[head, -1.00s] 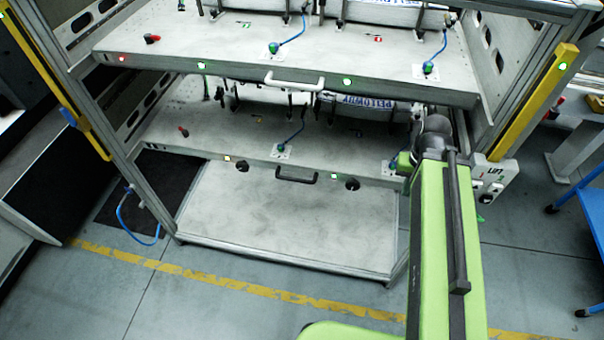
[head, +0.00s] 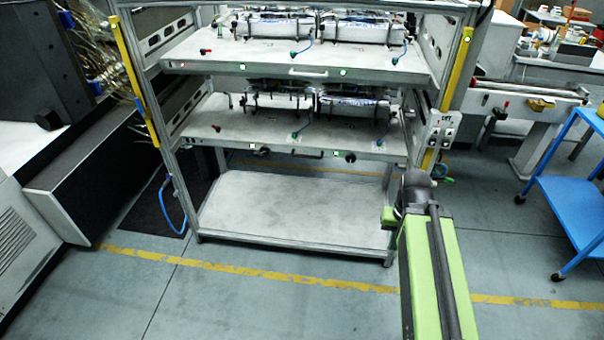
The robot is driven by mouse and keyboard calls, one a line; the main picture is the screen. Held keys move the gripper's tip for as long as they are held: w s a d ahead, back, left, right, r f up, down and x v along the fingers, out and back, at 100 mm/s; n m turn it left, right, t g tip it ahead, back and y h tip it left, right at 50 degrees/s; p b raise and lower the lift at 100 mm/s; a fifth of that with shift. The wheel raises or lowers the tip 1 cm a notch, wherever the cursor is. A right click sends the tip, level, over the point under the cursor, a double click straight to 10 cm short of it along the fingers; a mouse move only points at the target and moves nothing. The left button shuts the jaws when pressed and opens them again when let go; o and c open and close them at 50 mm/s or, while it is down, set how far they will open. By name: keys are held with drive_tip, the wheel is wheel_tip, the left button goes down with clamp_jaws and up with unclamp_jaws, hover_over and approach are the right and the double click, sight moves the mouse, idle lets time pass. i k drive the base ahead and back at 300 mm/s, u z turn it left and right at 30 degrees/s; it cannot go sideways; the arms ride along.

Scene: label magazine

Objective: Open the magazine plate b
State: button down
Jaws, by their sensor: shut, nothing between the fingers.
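The label magazine is a metal rack with two pulled-out-level grey plates, one above the other. The upper plate (head: 270,58) has a white handle (head: 308,73) on its front edge. The lower plate (head: 235,124) has a dark handle (head: 303,154) between two round black knobs. I cannot read which one is plate b. Both plates carry wrapped label stacks held by black rods, with blue hoses. My green arm stands in front of the rack's right side, apart from both handles in the picture. My gripper itself is hidden beyond the arm's dark joint.
A bare bottom shelf (head: 290,208) lies below the plates. Yellow posts (head: 458,70) flank the rack. A control box (head: 440,130) is on its right post. A blue cart (head: 578,205) stands right, a dark machine left. The floor in front is clear.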

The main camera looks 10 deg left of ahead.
sight(273, 128)
drive_tip(key=z, duration=0.1)
drive_tip(key=k, duration=0.35)
drive_tip(key=u, duration=0.55)
drive_tip(key=i, duration=1.7)
drive_tip(key=u, duration=1.8)
drive_tip(key=k, duration=1)
drive_tip(key=z, duration=0.45)
drive_tip(key=i, duration=0.25)
drive_tip(key=u, duration=0.15)
